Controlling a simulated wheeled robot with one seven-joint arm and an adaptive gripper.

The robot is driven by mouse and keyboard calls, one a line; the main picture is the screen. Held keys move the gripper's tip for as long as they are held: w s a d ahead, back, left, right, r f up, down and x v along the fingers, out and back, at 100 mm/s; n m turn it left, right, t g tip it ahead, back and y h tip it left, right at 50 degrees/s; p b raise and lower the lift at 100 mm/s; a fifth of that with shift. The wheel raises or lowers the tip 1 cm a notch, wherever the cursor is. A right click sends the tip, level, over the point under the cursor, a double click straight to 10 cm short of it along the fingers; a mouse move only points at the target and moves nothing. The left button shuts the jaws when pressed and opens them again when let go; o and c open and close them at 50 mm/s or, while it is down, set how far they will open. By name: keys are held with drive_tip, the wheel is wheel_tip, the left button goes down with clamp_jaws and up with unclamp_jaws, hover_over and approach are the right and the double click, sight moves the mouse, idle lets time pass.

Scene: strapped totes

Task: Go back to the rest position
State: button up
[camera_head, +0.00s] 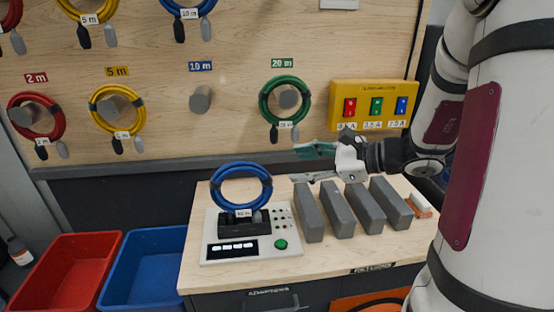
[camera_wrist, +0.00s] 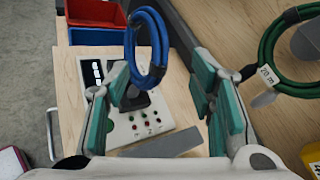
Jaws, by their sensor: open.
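My gripper (camera_head: 312,162) is in the air above the bench, right of the blue cable coil and in front of the panel. It also shows in the wrist view (camera_wrist: 165,105), where its teal-padded fingers are spread with nothing between them that I can tell is held. The blue cable coil (camera_head: 241,164) stands upright on the tester box (camera_head: 220,249), apart from the fingers in the head view. In the wrist view the coil (camera_wrist: 147,77) appears beyond the fingers. My arm comes in from the right side of the head view.
Several grey blocks (camera_head: 338,212) stand on the bench (camera_head: 330,258). A green coil (camera_head: 266,112) hangs on the panel close to my gripper, with a yellow box (camera_head: 373,90) to its right. The 10 m peg (camera_head: 201,100) is bare. Red (camera_head: 65,268) and blue (camera_head: 150,272) bins stand at left.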

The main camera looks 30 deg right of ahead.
drive_tip(key=s+a+r+n+g+h, duration=0.1)
drive_tip(key=s+a+r+n+g, duration=0.1)
drive_tip(key=s+a+n+g, duration=0.8)
drive_tip(key=s+a+r+n+t+h, duration=0.1)
drive_tip(key=s+n+t+h, duration=0.3)
drive_tip(key=s+n+h, duration=0.4)
drive_tip(key=s+r+n, duration=0.1)
drive_tip(key=s+n, duration=0.1)
drive_tip(key=n, duration=0.3)
drive_tip(key=shift+s+a, duration=0.15)
drive_tip(key=shift+s, duration=0.25)
